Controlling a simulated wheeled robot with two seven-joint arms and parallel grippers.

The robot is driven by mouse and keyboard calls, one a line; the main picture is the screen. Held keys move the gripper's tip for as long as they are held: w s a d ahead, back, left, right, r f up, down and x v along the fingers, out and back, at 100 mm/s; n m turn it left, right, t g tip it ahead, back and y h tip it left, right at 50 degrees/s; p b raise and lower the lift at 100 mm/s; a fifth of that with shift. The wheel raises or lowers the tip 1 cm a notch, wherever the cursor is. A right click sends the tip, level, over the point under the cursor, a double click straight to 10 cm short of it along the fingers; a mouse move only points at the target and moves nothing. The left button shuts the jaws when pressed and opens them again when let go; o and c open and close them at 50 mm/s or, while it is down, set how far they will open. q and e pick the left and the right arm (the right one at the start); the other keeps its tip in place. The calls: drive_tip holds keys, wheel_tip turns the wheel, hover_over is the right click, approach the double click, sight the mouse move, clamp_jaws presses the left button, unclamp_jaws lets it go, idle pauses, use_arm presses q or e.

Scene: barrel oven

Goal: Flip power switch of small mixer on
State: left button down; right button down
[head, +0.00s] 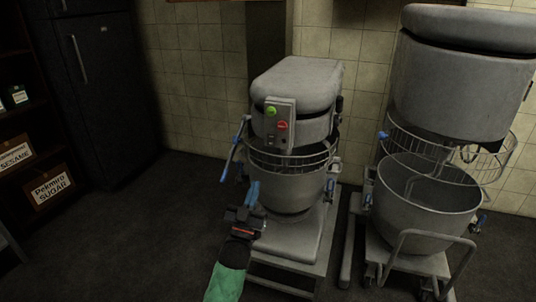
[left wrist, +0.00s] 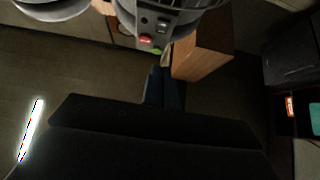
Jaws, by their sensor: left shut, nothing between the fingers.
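The small mixer (head: 298,80) stands in the middle of the head view, grey, with a wire guard over its bowl (head: 285,188). Its control panel (head: 280,125) carries a green button (head: 271,111) and a red button (head: 282,126). In the left wrist view the panel is upside down at the top, with the red button (left wrist: 145,39), the green button (left wrist: 156,50) and dark switches (left wrist: 163,25). Which switch is the power one, and its position, I cannot tell. My left gripper (head: 254,188) is shut and empty, below the panel and in front of the bowl, apart from the panel.
A larger mixer (head: 460,75) with a bowl on a wheeled cart (head: 425,240) stands to the right. Blue-handled levers (head: 233,160) stick out at the small mixer's left. A dark fridge (head: 105,85) and a shelf with boxes (head: 50,190) are at left. The floor (head: 150,225) between is clear.

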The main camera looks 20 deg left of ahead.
sight(271, 141)
use_arm(q)
drive_tip(key=shift+r, duration=0.1)
idle(0.3)
